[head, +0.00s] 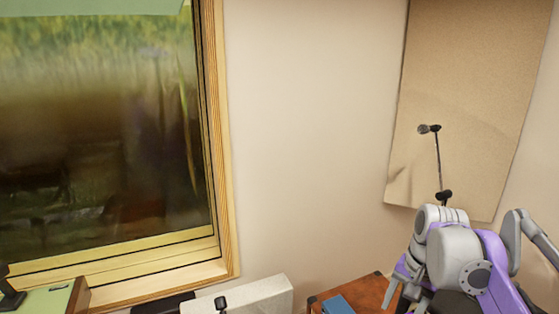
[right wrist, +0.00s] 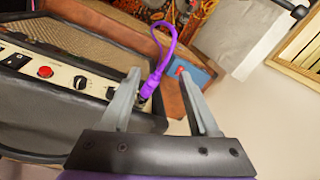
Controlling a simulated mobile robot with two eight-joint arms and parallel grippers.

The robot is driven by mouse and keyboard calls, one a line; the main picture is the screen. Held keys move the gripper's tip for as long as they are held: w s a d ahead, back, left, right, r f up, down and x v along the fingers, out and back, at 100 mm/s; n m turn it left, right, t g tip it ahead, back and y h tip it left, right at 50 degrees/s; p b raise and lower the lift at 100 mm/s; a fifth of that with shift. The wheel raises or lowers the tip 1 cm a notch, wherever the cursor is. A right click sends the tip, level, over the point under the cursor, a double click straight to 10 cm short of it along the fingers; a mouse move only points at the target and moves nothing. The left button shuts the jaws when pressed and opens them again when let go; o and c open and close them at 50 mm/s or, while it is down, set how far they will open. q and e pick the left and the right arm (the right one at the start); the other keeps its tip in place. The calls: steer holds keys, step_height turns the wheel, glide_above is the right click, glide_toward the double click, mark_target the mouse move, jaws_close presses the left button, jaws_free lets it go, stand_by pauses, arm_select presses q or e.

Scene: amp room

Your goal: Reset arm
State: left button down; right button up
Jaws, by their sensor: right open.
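My right arm comes in at the lower right of the head view, purple and grey, with its gripper (head: 399,294) pointing down near a reddish-brown wooden top. In the right wrist view the right gripper (right wrist: 158,76) is open, with its two grey fingers apart. A purple cable (right wrist: 170,45) shows beyond and between the fingertips. Its plug end (right wrist: 150,86) is at the control panel of a black amp (right wrist: 60,118), and I cannot tell how far it is inserted. No gripper holds the cable. My left gripper is not in view.
The reddish-brown wooden top (head: 372,288) carries a blue object (head: 337,304). A microphone on a stand (head: 438,160) rises behind my right arm. A white box (head: 250,296) stands under the wall, right of the window (head: 100,130). The wall area mid-view is clear.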

steer(key=s+a+f+n+t, duration=0.2)
steer(key=s+a+f+n, duration=0.2)
steer(key=s+f, duration=0.4)
steer(key=s+a+f+n+t, duration=0.2)
steer(key=s+a+f+n, duration=0.2)
steer(key=s+f, duration=0.5)
steer(key=shift+s+f+n+h+p, duration=0.3)
steer(key=shift+s+n+h, duration=0.15)
steer(key=shift+s, duration=0.2)
steer(key=shift+a, duration=0.15)
steer(key=shift+c, duration=0.9)
